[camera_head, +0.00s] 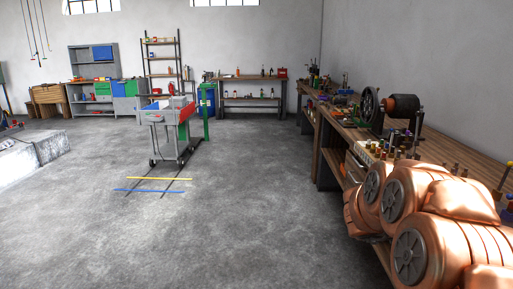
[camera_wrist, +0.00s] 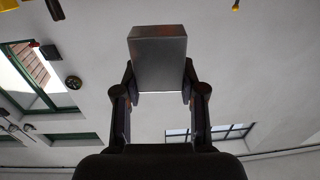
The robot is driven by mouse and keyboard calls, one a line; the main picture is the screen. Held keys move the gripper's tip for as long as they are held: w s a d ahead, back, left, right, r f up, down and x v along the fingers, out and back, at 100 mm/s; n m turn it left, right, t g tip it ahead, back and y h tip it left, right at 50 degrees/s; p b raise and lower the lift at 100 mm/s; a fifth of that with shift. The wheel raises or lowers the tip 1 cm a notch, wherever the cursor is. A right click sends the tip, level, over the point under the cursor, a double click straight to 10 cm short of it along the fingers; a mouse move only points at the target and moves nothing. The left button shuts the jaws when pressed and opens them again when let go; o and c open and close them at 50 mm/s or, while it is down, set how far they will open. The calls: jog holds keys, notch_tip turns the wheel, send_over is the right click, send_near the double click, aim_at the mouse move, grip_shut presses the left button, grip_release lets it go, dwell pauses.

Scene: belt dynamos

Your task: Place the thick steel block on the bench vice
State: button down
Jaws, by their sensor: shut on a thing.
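The thick steel block (camera_wrist: 158,62) is a plain grey box in the wrist view. My gripper (camera_wrist: 159,82) is shut on it, with one dark finger on each side. The block sticks out past the fingertips and touches nothing else that I can see. In the head view neither the gripper nor the block shows. I cannot make out the bench vice for certain. A small dark shape on the left end of the back workbench is too small to identify.
A long wooden workbench (camera_head: 455,150) runs along the right wall, crowded with tools and a belt dynamo (camera_head: 402,106). The back workbench (camera_head: 250,78) stands at the far wall. A grey wheeled machine (camera_head: 165,115) stands mid-room. The concrete floor (camera_head: 255,210) ahead is clear.

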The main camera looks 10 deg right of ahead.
notch_tip(320, 180, up, 3)
jog(key=shift+r+p, duration=0.1)
jog(key=shift+p, duration=0.55)
jog(key=w+a+n+t+y+b, duration=0.1)
jog(key=w+a+n+t, duration=0.35)
jog(key=w, duration=0.45)
jog(key=w+a+n+t+y+b, duration=0.1)
jog(key=w+a+n+t+y, duration=0.15)
jog(key=w+a+t, duration=0.55)
jog(key=w+a+n+t+y+b, duration=0.1)
jog(key=w+a+n+t, duration=0.2)
jog(key=w, duration=0.8)
jog(key=w+a+f+n+t+y+b, duration=0.15)
jog(key=w+a+f+n+y, duration=0.25)
jog(key=a, duration=0.6)
jog(key=w+a+f+n+t+y, duration=0.3)
jog(key=a+f+y, duration=0.15)
jog(key=a, duration=0.45)
jog(key=w+a+f+n+t+y+b, duration=0.1)
jog(key=w+a+f+n+t+y, duration=0.25)
jog(key=a, duration=0.65)
notch_tip(320, 180, up, 16)
jog(key=g+y+p, duration=0.1)
jog(key=p, duration=1.4)
jog(key=shift+w+d+f+p, duration=0.25)
jog(key=shift+p, duration=0.15)
jog(key=shift+g, duration=0.25)
